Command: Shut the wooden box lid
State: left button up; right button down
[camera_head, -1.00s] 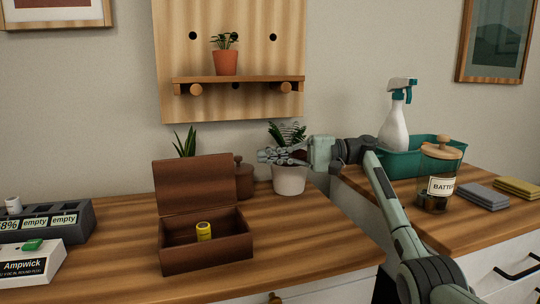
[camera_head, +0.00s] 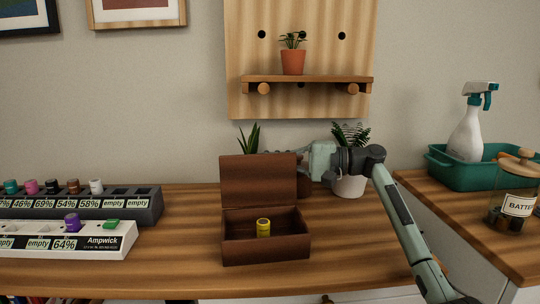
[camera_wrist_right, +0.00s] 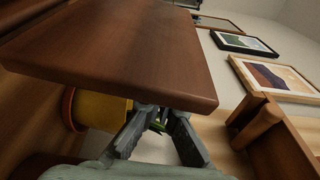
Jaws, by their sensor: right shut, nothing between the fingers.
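The brown wooden box (camera_head: 266,250) stands on the desk with its lid (camera_head: 258,181) raised upright at the back. A yellow battery (camera_head: 263,227) stands inside. My right gripper (camera_head: 303,168) is at the lid's right edge, and its fingers are partly hidden behind the lid. In the right wrist view the shut fingers (camera_wrist_right: 159,118) are close by the edge of a dark brown board, which looks like the lid (camera_wrist_right: 130,55); I cannot tell whether they touch it. My left gripper is not in view.
A white-potted plant (camera_head: 350,186) stands behind my right wrist. A white charger (camera_head: 66,243) and a dark battery rack (camera_head: 140,207) lie left of the box. A battery jar (camera_head: 514,206) and teal tub (camera_head: 455,178) are on the right counter. The desk before the box is clear.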

jog(key=shift+s, duration=0.4)
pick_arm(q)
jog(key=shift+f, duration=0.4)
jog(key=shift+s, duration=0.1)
pick_arm(e)
jog(key=shift+s, duration=0.1)
